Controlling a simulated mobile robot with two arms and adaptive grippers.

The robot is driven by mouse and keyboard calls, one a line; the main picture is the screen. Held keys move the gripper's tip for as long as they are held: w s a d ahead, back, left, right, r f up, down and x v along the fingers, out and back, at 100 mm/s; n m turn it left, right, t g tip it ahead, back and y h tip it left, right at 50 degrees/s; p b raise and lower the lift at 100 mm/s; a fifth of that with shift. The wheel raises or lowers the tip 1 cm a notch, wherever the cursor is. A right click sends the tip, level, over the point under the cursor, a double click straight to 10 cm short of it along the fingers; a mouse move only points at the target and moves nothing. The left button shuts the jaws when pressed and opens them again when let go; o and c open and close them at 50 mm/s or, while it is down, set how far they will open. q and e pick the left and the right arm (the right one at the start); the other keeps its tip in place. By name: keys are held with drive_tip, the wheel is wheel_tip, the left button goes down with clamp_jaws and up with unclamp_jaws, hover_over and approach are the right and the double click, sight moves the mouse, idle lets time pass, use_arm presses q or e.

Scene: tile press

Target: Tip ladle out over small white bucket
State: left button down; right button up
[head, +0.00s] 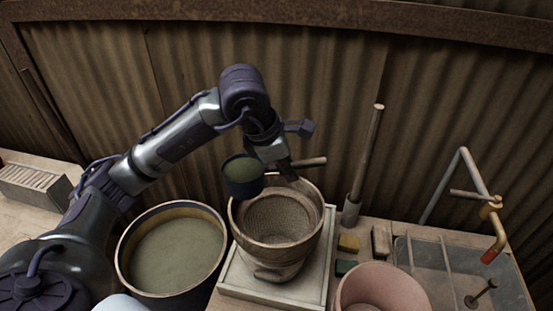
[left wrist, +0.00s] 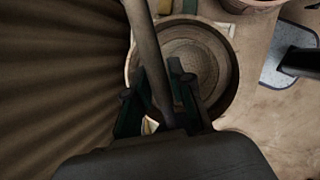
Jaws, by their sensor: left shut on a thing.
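The ladle (head: 243,178) has a dark blue cup with grey-green liquid in it. The cup looks about level, in front of the gap between the large vat and the brown ribbed bowl (head: 240,225). My left gripper (head: 287,172) is shut on the ladle's handle above the back of the bowl. In the left wrist view the handle (left wrist: 147,50) runs up between the fingers (left wrist: 162,105), with the bowl (left wrist: 229,80) beneath. The cup is not in that view. I cannot clearly make out a small white bucket. My right gripper is not in view.
A large vat (head: 123,262) of grey-green liquid stands left of the bowl. The bowl sits on a pale square tray (head: 325,255). A pinkish bucket (head: 345,293), small blocks (head: 349,243), an upright pole (head: 366,150) and a sink with a tap (head: 497,240) are at right. A corrugated wall is behind.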

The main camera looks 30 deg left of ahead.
use_arm(q)
drive_tip(key=shift+d+f+g+p, duration=0.5)
drive_tip(key=shift+d+f+p, duration=0.9)
drive_tip(key=shift+d, duration=2.4)
drive_tip(key=shift+w+a+r+n+g+h+p, duration=0.1)
drive_tip(key=shift+w+r+n+g+h+p, duration=0.35)
drive_tip(key=shift+g+h, duration=0.9)
drive_tip(key=shift+w+a+r+n+g+h+p, duration=0.15)
drive_tip(key=shift+r+g+h+p, duration=0.7)
drive_tip(key=shift+g, duration=0.95)
drive_tip(key=shift+w+a+r+n+g+h+p, duration=0.1)
drive_tip(key=shift+w+r+n+g+h+p, duration=0.2)
drive_tip(key=shift+g+h, duration=1.15)
drive_tip(key=shift+r, duration=0.15)
